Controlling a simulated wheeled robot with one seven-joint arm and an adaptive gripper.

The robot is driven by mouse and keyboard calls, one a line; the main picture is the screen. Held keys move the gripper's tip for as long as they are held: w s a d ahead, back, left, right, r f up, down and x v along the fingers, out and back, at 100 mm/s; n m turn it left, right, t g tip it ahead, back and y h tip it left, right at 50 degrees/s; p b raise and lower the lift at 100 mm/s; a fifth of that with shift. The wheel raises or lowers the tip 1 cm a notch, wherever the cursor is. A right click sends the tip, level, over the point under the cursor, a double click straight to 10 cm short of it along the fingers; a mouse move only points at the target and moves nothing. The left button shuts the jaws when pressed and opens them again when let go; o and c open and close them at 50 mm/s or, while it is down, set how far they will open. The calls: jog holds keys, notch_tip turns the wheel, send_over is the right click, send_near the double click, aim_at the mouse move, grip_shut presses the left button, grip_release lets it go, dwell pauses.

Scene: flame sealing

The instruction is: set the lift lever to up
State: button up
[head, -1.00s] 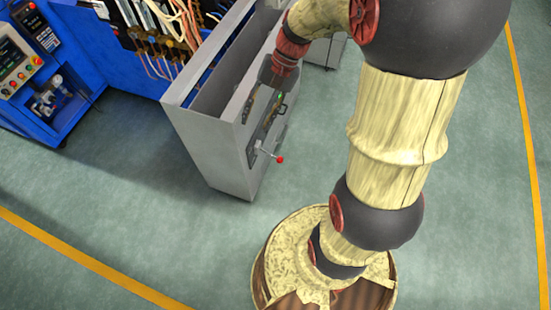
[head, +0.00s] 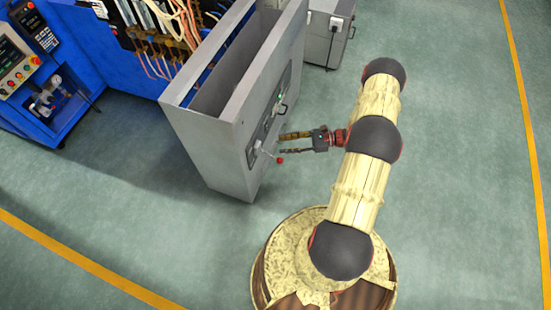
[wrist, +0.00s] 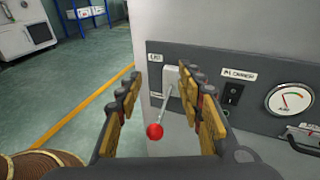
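The lift lever (wrist: 165,105) is a thin metal rod with a red ball knob (wrist: 154,131), coming out of a light mount under a label that seems to read LIFT. In the wrist view it slants down and toward me, so the knob hangs low. In the head view the red knob (head: 280,160) shows just below my gripper's fingers. My gripper (wrist: 165,100) is open, with its two yellow-padded fingers on either side of the lever in the picture. I see no contact, and the depth between fingers and lever is hard to tell. My gripper also shows in the head view (head: 281,144).
The lever's dark panel (wrist: 245,95) also carries a black rocker switch (wrist: 232,93), a gauge (wrist: 289,99) and a handle at lower right. The grey cabinet (head: 215,150) stands beside blue machinery (head: 75,60).

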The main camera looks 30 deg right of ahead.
aim_at(278, 159)
jog(key=s+f+m+t, duration=0.1)
jog(key=f+m, duration=0.1)
jog(key=f, duration=0.1)
jog(key=s+d+f+m+t+h, duration=0.1)
jog(key=f+t, duration=0.1)
jog(key=f, duration=0.2)
jog(key=s+f+m+t+h, duration=0.1)
jog(key=f+m+t, duration=0.1)
jog(key=f, duration=0.2)
jog(key=shift+s+d+m, duration=0.15)
jog(key=shift+s+m, duration=0.15)
jog(key=shift+s, duration=0.05)
jog(key=b+x, duration=0.2)
jog(key=x, duration=0.5)
jog(key=shift+w+a+f, duration=0.15)
jog(key=shift+w+a, duration=0.1)
grip_shut()
